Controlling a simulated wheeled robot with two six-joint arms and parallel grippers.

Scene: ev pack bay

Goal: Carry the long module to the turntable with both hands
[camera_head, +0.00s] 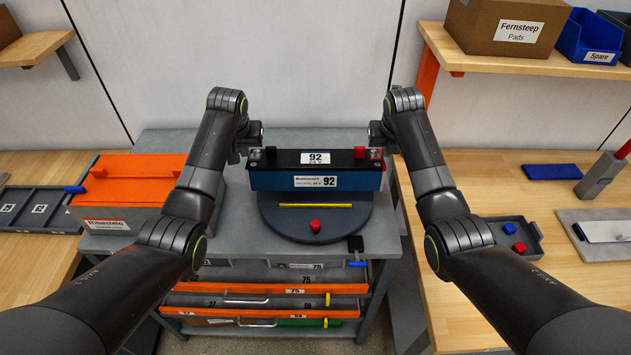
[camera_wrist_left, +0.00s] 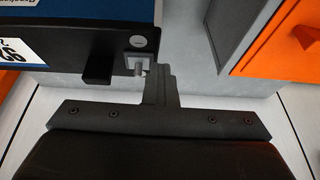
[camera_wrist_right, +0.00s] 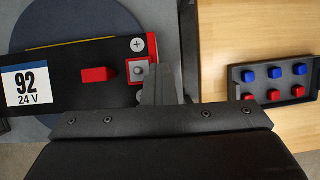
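The long module (camera_head: 278,181) is a blue box with a black top, labelled 92 and 24 V. It lies level and crosswise over the back part of the round grey turntable (camera_head: 270,218); I cannot tell whether there is a gap beneath. My left gripper (camera_head: 252,153) is at its left end, with fingers (camera_wrist_left: 160,85) close together beside the end terminal. My right gripper (camera_head: 379,152) is at its right end by the red cap, with fingers (camera_wrist_right: 160,82) likewise close together. Both look shut on the module's ends; the exact grip is hidden.
A yellow strip (camera_head: 316,205) and a red knob (camera_head: 315,226) are on the turntable's front. An orange-topped box (camera_head: 130,180) stands left on the grey bench. A tray (camera_head: 512,236) with blue and red caps lies on the right wooden table. Orange-edged drawers (camera_head: 260,289) are below.

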